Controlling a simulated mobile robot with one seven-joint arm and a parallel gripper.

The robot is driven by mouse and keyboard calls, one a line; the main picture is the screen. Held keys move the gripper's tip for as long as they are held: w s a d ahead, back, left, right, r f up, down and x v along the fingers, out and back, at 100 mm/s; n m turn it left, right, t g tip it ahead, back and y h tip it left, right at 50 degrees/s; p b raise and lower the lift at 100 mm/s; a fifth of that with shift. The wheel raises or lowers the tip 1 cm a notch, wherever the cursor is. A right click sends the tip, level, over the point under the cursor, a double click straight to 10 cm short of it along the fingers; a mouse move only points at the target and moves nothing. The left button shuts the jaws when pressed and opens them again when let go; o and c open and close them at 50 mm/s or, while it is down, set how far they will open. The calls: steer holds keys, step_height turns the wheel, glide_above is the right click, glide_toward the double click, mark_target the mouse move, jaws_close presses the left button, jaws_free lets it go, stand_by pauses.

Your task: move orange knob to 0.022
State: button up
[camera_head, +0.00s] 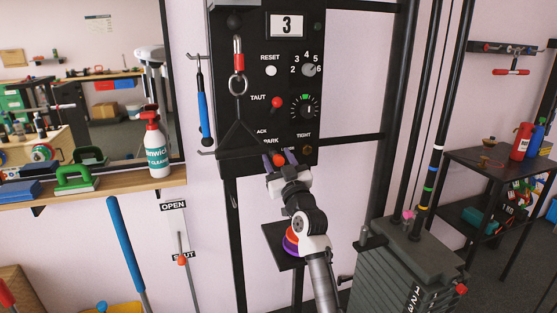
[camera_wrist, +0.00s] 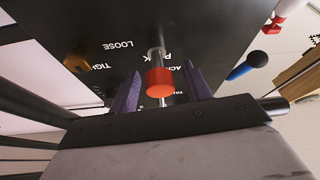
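The orange knob (camera_head: 278,160) sits low on the black control panel (camera_head: 229,90), just below the PARK label. In the wrist view the orange knob (camera_wrist: 160,81) is on a short metal rod, beside the lettering on the panel. My gripper (camera_head: 281,158) reaches up to it from below. In the wrist view the purple fingers of my gripper (camera_wrist: 160,86) stand apart, one on each side of the knob, with gaps visible on both sides. My gripper is open and holds nothing. The knob's far side is hidden.
A brass-coloured knob (camera_wrist: 78,62) lies to the left in the wrist view. A blue handle (camera_head: 203,105) hangs beside the panel. Above are a red knob (camera_head: 277,102) and a dial (camera_head: 304,107). A weight stack (camera_head: 405,275) stands right of my arm.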

jaws_close()
steer(key=shift+w+a+f+b, duration=0.2)
steer(key=shift+w+b, duration=0.35)
steer(key=shift+b, duration=0.3)
steer(key=shift+w+a+b, duration=0.15)
steer(key=shift+w+b, duration=0.45)
steer(key=shift+r, duration=0.3)
steer(key=shift+o, duration=0.3)
jaws_free()
steer(key=shift+w+f, duration=0.1)
steer(key=shift+w, duration=0.05)
